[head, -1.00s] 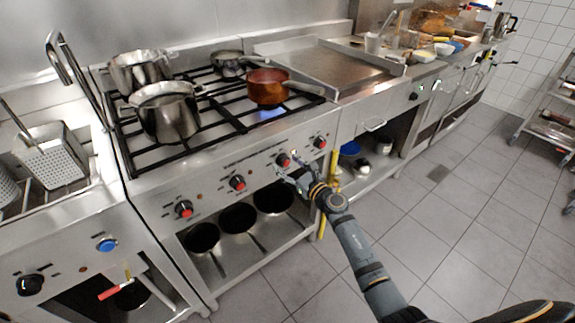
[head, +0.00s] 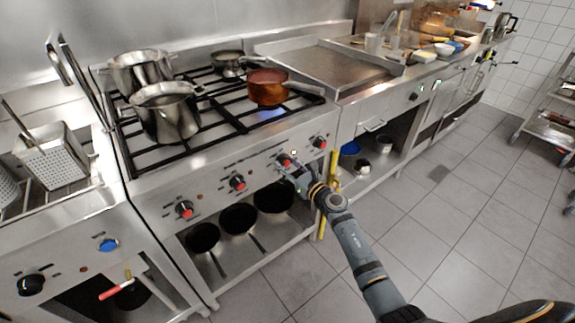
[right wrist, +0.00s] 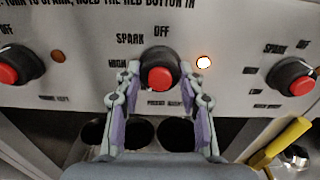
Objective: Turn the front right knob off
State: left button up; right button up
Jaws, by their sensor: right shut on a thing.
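The gripped knob (right wrist: 159,78) is black with a red centre, on the steel front panel of the stove. In the right wrist view it sits between the fingers, under the printed words SPARK and OFF; its exact turn is hard to read. A small indicator lamp (right wrist: 204,62) glows right of it. In the head view the same knob (head: 283,159) is the third from the left in the stove's row. My right gripper (head: 292,168) is shut on it, one finger on each side. A blue flame (head: 270,113) burns under the copper pot (head: 266,88). My left gripper is out of view.
Another knob (head: 319,142) is close to the right, and one more (head: 237,183) to the left. A yellow handle (head: 334,165) stands upright right of the gripper. Pans (head: 238,217) lie on the shelf below. Steel pots (head: 165,112) stand on the left burners.

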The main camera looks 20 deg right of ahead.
jog(key=m+p, duration=0.1)
jog(key=m, duration=0.2)
jog(key=shift+r+m+p, duration=0.1)
jog(key=shift+m+p, duration=0.2)
jog(key=shift+p, duration=0.1)
jog(key=m+p, duration=0.2)
jog(key=m, duration=0.1)
jog(key=shift+a+m, duration=0.1)
jog(key=shift+m, duration=0.3)
jog(key=m+p, duration=0.2)
jog(key=m, duration=0.2)
jog(key=m+p, duration=0.2)
jog(key=m, duration=0.2)
jog(key=shift+r, duration=0.1)
jog(key=m+p, duration=0.1)
jog(key=m, duration=0.2)
jog(key=shift+m+p, duration=0.4)
jog(key=m+p, duration=0.1)
jog(key=m, duration=0.2)
jog(key=shift+p, duration=0.35)
jog(key=m+p, duration=0.1)
jog(key=m, duration=0.3)
jog(key=shift+m+p, duration=0.65)
jog(key=shift+m, duration=0.95)
